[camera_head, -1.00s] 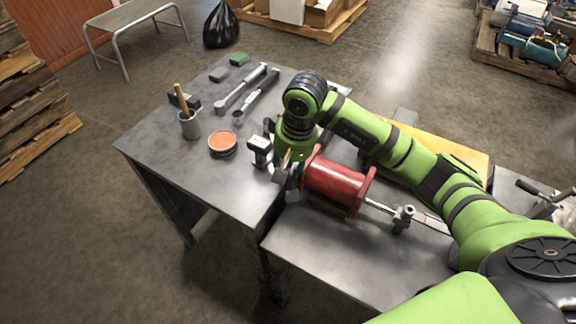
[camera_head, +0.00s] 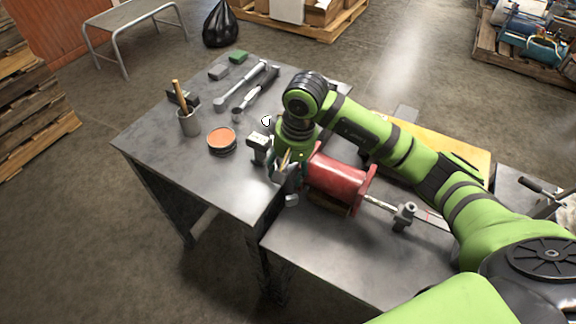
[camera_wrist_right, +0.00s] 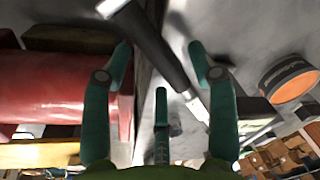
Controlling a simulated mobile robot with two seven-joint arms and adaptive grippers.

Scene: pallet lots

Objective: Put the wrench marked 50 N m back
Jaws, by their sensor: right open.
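In the head view, two long wrenches lie side by side on the far table: a silver one (camera_head: 240,88) and a dark-handled one (camera_head: 262,90). No 50 N m marking is readable. My right gripper (camera_head: 286,172) is low at the table edge, beside the red cylinder. In the right wrist view it is open (camera_wrist_right: 161,62), and a tool with a black grip and metal shaft (camera_wrist_right: 160,45) runs diagonally beyond and between its fingers. I cannot tell whether they touch. My left gripper is not in view.
The red cylinder (camera_head: 338,176) lies on the near table (camera_head: 325,262). The far table (camera_head: 165,155) holds an orange-topped round tin (camera_head: 221,138), a grey cup (camera_head: 188,124) with a wooden-handled brush, and a small block (camera_head: 258,144). The far table's front left is clear.

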